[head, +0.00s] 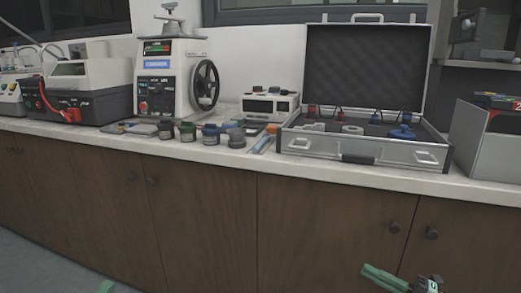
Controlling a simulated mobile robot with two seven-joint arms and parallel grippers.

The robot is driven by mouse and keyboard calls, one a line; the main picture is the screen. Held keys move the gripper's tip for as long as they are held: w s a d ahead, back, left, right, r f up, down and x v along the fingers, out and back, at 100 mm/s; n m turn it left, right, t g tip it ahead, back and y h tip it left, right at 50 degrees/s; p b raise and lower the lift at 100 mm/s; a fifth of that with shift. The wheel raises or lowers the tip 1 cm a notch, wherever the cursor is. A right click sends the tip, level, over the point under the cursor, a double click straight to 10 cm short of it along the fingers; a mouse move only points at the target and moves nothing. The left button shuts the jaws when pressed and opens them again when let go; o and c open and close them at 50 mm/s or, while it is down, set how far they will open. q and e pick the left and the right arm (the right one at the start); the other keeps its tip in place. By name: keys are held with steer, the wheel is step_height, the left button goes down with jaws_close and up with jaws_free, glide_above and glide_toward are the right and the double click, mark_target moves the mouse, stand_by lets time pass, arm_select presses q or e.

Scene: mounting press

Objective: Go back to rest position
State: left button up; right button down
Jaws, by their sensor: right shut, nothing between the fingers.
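The mounting press (172,85) is a white machine with a dark handwheel on its right side, standing on the counter at the back left of centre. My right gripper (378,275) shows at the bottom right edge, with green fingers, shut and empty. It is in front of the wooden cabinet doors, below the counter top and apart from everything on it. Only a small green tip of my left gripper (107,287) shows at the bottom left edge. The rest of it is out of frame, so its jaws cannot be judged.
The long pale counter (110,139) holds an open silver case (385,160) with several parts inside. Several small jars (187,132), a small white device (270,105) and a dark-based machine (85,90) also stand there. A grey bin (490,145) is at right. Space before the cabinets looks clear.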

steer(key=s+a+r+m+t+y, duration=0.1)
steer(key=s+a+r+m, duration=0.15)
steer(key=s+a, duration=0.4)
steer(key=s+a+r+m+t+y, duration=0.1)
steer(key=s+a+r+m+y, duration=0.2)
steer(key=a, duration=0.6)
steer(key=s+a+r+m+t+h, duration=0.2)
steer(key=s+r+m+t+h, duration=0.45)
steer(key=s+r+m, duration=0.65)
steer(key=w+d+h+p, duration=0.1)
steer(key=w+h+p, duration=0.3)
steer(key=w+p, duration=0.45)
arm_select(q)
steer(key=w+a+f+n+g+y+p, duration=0.3)
steer(key=w+f+n+g+y+p, duration=0.3)
steer(key=y+p, duration=0.5)
steer(key=s+a+f+n+g+y+p, duration=0.1)
steer(key=s+f+n+g+p, duration=0.2)
steer(key=p, duration=1.2)
steer(key=shift+s+a+f+n+g+y, duration=0.4)
steer(key=shift+s+f+g, duration=1.35)
steer(key=shift+s, duration=0.95)
arm_select(e)
steer(key=s+d+f+m+g+h, duration=0.4)
steer(key=s+f+m+g+h, duration=0.2)
steer(key=s+f+g, duration=0.3)
steer(key=shift+s+f+g+h, duration=0.3)
steer(key=shift+f+g+h, duration=0.15)
steer(key=shift+f+g, duration=0.9)
